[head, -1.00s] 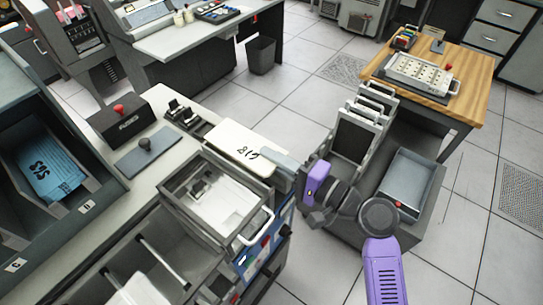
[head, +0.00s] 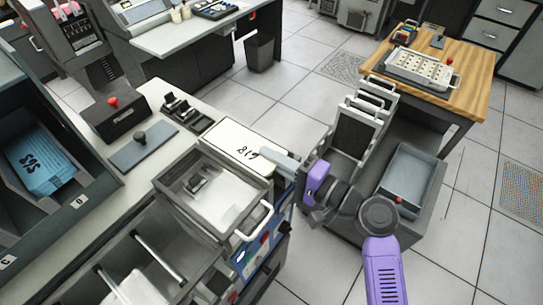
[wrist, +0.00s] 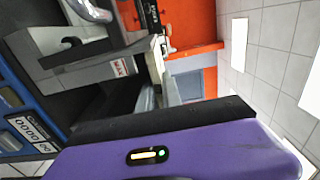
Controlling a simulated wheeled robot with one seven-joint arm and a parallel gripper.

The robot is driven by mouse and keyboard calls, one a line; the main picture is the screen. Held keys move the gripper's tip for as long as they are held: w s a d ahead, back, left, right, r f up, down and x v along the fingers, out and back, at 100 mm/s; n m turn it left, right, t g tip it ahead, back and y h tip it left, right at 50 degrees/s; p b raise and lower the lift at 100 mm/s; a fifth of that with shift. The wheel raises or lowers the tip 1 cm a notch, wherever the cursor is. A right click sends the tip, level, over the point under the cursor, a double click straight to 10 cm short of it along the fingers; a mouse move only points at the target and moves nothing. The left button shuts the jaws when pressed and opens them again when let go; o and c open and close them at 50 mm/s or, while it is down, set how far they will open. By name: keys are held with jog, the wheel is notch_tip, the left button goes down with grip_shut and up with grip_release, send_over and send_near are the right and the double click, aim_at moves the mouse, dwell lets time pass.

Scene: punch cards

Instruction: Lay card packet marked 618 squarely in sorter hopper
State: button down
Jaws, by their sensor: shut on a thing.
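The cream card packet marked 618 (head: 227,141) lies flat in the head view, its number upside down to me. My gripper (head: 283,160) is shut on its right end and holds it beside the sorter's clear-sided, open-topped box (head: 168,191). This box looks like the hopper; it has a metal handle and a small dark piece inside. I cannot tell how high the packet is above the sorter. In the wrist view, the purple gripper body fills the bottom, and a grey part with a red MAX label (wrist: 119,67) shows at left; the packet is not clear there.
A blue packet (head: 38,172) sits in a dark rack at left. A box with a red knob (head: 115,118) and a grey plate with a black knob (head: 140,146) stand on the counter. A grey cart with upright racks (head: 355,135) and a tray (head: 410,175) stands at right.

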jog(key=shift+f, duration=0.1)
jog(key=shift+f+b, duration=2.9)
jog(key=shift+f, duration=0.2)
jog(key=c, duration=1.5)
grip_release()
jog(key=shift+o, duration=0.2)
jog(key=shift+s+d+f, duration=0.1)
jog(key=shift+s+d, duration=0.1)
jog(key=shift+d, duration=0.1)
jog(key=b+v, duration=0.1)
jog(key=v, duration=0.6)
